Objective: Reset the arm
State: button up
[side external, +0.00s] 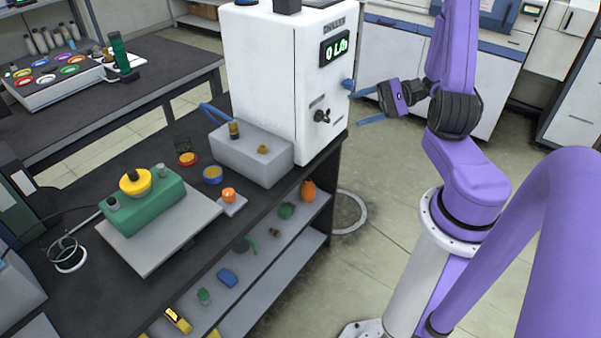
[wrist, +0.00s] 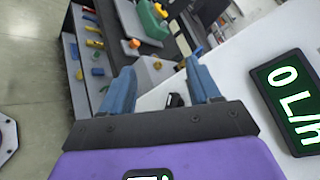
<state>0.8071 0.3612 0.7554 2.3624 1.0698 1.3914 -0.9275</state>
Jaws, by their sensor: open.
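My gripper (side external: 356,108) is open, its two blue fingers spread apart with nothing between them. In the wrist view my gripper (wrist: 159,70) also shows empty, with the cabinet's white face to the right. The cabinet's lit display (side external: 335,48) reads "0 L/" and a last letter; it is large at the right of the wrist view (wrist: 288,100).
A grey block (side external: 250,155) stands against the cabinet. A green body (side external: 145,208) with a yellow cap (side external: 134,182) sits on a grey plate (side external: 205,215). Several small parts lie on the shelves below. Open floor lies right of the bench.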

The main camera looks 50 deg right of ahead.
jog(key=s+a+r+n+g+h, duration=0.3)
jog(key=s+a+n+g+h, duration=0.2)
jog(key=a+n, duration=0.6)
jog(key=s+a+r+n+g+h, duration=0.3)
jog(key=s+a+n+h, duration=0.3)
jog(key=n, duration=1)
jog(key=s+a+g, duration=0.1)
jog(key=s+a, duration=0.2)
jog(key=a, duration=0.3)
jog(key=shift+s+r+g+h, duration=0.2)
jog(key=shift+s+g+h, duration=0.2)
